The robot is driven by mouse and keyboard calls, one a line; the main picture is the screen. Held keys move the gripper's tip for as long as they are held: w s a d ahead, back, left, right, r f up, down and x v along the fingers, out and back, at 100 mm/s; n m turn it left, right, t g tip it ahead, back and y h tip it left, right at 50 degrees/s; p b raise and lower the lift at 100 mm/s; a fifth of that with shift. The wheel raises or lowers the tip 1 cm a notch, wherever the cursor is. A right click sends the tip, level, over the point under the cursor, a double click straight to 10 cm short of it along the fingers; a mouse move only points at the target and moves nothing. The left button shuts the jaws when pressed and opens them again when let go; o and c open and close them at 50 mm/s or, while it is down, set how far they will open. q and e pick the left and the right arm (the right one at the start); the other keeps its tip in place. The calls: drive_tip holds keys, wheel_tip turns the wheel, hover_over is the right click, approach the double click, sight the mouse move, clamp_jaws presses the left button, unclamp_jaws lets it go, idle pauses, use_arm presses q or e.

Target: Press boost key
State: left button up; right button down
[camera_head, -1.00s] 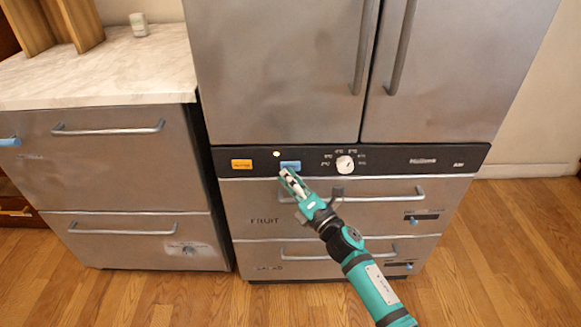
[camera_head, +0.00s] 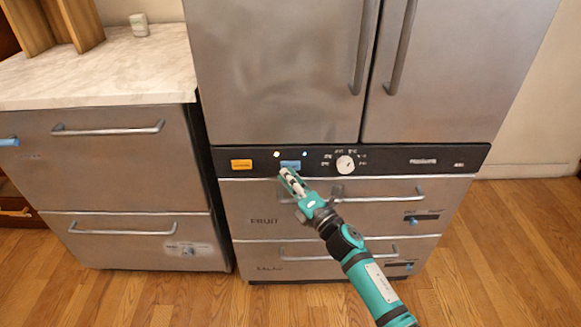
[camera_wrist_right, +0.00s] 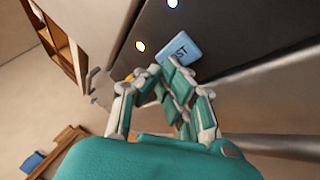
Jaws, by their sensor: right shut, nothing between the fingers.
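The blue key (camera_head: 291,165) is on the black control strip of the steel appliance. In the right wrist view the blue key (camera_wrist_right: 181,49) shows light letters ending in "ST", partly covered by my fingers. My right gripper (camera_head: 285,173) is shut and empty, with its fingertips at the lower edge of the blue key. I cannot tell whether they touch it. A small blue light (camera_head: 304,154) glows above the key's right end, and a pale yellow light (camera_head: 277,154) glows at its upper left. My left gripper is out of view.
An orange key (camera_head: 241,164) sits left of the blue key and a white knob (camera_head: 345,164) to its right. Drawer handles (camera_head: 378,196) stick out below the strip. A marble-topped cabinet (camera_head: 110,65) stands on the left.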

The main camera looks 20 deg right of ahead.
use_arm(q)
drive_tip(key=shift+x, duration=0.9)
use_arm(e)
drive_tip(key=shift+s+a, duration=0.2)
drive_tip(key=shift+s, duration=0.5)
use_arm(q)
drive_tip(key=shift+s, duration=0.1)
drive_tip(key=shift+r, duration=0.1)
use_arm(e)
drive_tip(key=shift+s, duration=0.1)
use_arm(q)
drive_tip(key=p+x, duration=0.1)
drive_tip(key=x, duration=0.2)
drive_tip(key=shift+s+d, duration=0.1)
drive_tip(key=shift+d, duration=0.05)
use_arm(e)
drive_tip(key=s, duration=0.2)
drive_tip(key=s+a, duration=0.1)
drive_tip(key=s, duration=0.1)
drive_tip(key=shift+s+a, duration=0.2)
drive_tip(key=shift+s, duration=0.1)
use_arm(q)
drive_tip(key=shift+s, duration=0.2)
